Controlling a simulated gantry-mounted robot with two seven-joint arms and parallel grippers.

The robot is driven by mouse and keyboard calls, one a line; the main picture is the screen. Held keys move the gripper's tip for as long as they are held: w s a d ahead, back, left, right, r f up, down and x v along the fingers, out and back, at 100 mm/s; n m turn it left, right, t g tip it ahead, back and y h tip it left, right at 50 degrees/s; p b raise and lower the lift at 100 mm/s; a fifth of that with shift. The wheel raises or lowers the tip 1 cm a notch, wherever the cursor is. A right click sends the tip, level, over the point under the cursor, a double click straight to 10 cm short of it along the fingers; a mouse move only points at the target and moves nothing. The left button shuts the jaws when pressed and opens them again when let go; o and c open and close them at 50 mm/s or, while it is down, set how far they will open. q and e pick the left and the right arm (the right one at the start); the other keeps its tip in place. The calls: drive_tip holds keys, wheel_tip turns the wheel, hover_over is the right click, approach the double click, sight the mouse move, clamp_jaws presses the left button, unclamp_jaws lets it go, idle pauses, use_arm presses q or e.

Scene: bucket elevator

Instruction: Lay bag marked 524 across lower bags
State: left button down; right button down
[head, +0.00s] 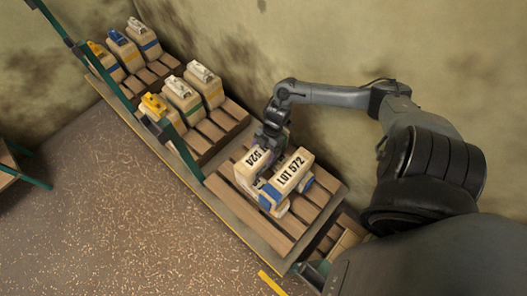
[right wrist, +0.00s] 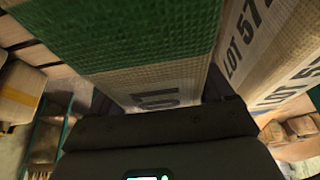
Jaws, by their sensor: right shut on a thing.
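The bag marked 524 (head: 257,160) is tan with black print and sits at the left side of the bag marked LOT 572 (head: 291,174) over the near pallet. My right gripper (head: 270,141) is at its upper end, shut on it. In the right wrist view a bag with a green band and white label (right wrist: 160,85) stands right in front of the jaws, close beside the LOT 572 bag (right wrist: 262,45). Lower bags with blue ends (head: 270,194) show beneath. Whether bag 524 touches them is hidden. My left gripper is out of view.
The wooden pallet (head: 247,208) has bare slats around the bags. More pallets to the upper left carry upright bags with green (head: 183,96), yellow (head: 154,106) and blue bands. A stained wall (head: 330,50) runs close behind. Green posts (head: 107,80) stand along the front edge.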

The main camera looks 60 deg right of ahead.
drive_tip(key=shift+w+f, duration=0.1)
drive_tip(key=shift+f, duration=0.2)
idle(0.4)
